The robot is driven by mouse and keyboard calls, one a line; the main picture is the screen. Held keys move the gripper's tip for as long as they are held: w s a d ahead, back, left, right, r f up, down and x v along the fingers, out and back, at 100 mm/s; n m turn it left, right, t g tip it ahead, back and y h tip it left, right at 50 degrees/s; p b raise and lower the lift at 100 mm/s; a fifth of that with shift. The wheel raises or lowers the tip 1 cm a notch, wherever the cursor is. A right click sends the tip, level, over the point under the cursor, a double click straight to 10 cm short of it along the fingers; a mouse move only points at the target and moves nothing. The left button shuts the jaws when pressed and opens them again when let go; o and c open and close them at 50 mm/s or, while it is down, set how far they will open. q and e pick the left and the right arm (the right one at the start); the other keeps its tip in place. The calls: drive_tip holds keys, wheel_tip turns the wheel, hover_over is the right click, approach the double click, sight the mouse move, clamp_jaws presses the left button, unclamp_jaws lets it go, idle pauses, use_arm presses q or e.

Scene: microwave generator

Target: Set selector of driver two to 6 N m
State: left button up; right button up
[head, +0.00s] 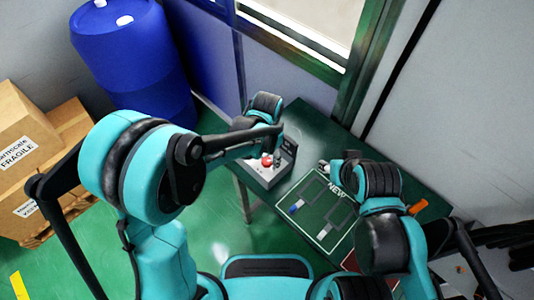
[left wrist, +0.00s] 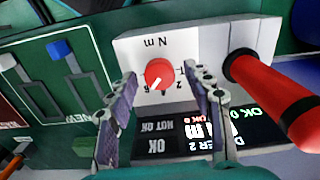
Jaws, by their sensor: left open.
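The selector of driver two is a red round knob (left wrist: 158,73) on a white panel marked "N m" (left wrist: 125,48), which appears upside down in the left wrist view. Its white pointer slants towards the lower left there; the small numbers beside it are partly hidden and hard to read. My left gripper (left wrist: 160,80) is open, with one finger on each side of the knob; I cannot tell whether they touch it. In the head view a red spot (head: 267,161) shows on the box below my left gripper (head: 270,146). My right gripper's fingertips are not clear in the head view.
A dark display (left wrist: 185,135) reading "DRIVER 2" adjoins the panel. A thick red cylinder (left wrist: 275,100) stands close to the right finger. A green board marked "NEW" (head: 338,188) lies to the right on the table, with a blue piece (left wrist: 60,48).

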sight(267, 160)
use_arm(q)
wheel_tip(267, 160, up, 12)
idle(0.4)
drive_tip(key=shift+f, duration=0.1)
drive_tip(key=s+a+r+n+t, duration=0.1)
drive_tip(key=s+a+n+t, duration=0.2)
drive_tip(key=a, duration=0.6)
drive_tip(key=s+a+n+t, duration=0.4)
drive_tip(key=s+a, duration=0.3)
drive_tip(key=a, duration=0.2)
drive_tip(key=shift+s+r+n, duration=0.25)
drive_tip(key=shift+r+n, duration=0.1)
drive_tip(key=shift+n, duration=0.25)
